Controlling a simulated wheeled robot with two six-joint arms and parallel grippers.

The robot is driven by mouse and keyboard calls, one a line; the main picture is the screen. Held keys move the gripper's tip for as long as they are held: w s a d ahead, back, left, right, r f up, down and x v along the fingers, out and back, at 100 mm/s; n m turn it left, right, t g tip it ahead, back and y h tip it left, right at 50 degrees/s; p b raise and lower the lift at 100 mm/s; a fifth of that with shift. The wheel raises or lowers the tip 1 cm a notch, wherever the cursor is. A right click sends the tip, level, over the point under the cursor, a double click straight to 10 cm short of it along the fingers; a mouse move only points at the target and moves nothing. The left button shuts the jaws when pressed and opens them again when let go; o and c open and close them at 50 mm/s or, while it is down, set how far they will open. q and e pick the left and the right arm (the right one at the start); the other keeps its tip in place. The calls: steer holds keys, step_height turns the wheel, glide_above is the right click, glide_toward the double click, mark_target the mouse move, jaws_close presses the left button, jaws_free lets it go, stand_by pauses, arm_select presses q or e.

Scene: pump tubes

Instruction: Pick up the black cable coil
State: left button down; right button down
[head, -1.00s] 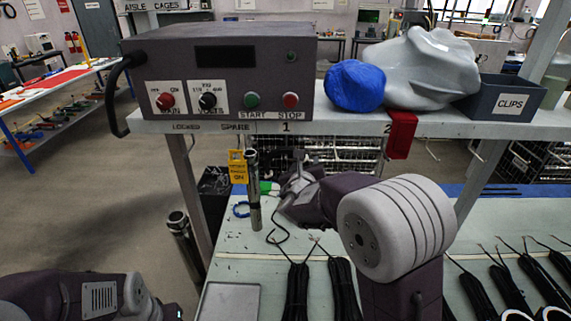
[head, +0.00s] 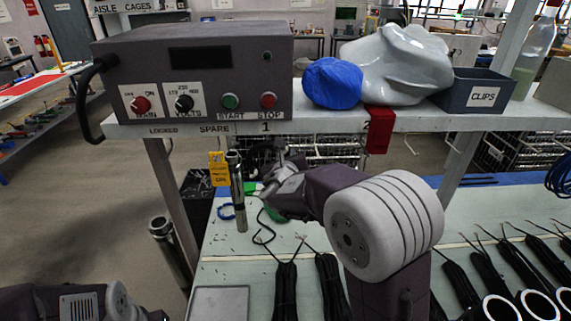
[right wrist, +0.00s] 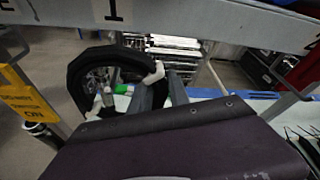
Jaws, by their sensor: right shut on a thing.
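The black cable coil (right wrist: 92,64) shows in the right wrist view as a thick black ring with white ties, raised below the shelf edge. My right gripper (right wrist: 160,92) is shut on the coil's right side. In the head view my right gripper (head: 271,176) is above the bench, just right of an upright metal tube; the coil is hard to make out there against the dark background. My left arm shows at the bottom left of the head view, but its gripper is out of the picture.
A shelf (head: 330,122) with a control box (head: 200,80), blue bundle (head: 332,84) and clips bin (head: 485,92) is just above my right gripper. The metal tube (head: 238,195) stands close to its left. Black cable bundles (head: 285,290) lie along the bench front.

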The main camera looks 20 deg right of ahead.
steer(key=s+d+r, duration=0.1)
steer(key=s+r, duration=0.7)
steer(key=s, duration=0.3)
steer(key=shift+s+d+r+p, duration=0.3)
steer(key=shift+d+p, duration=0.05)
steer(key=shift+d, duration=0.05)
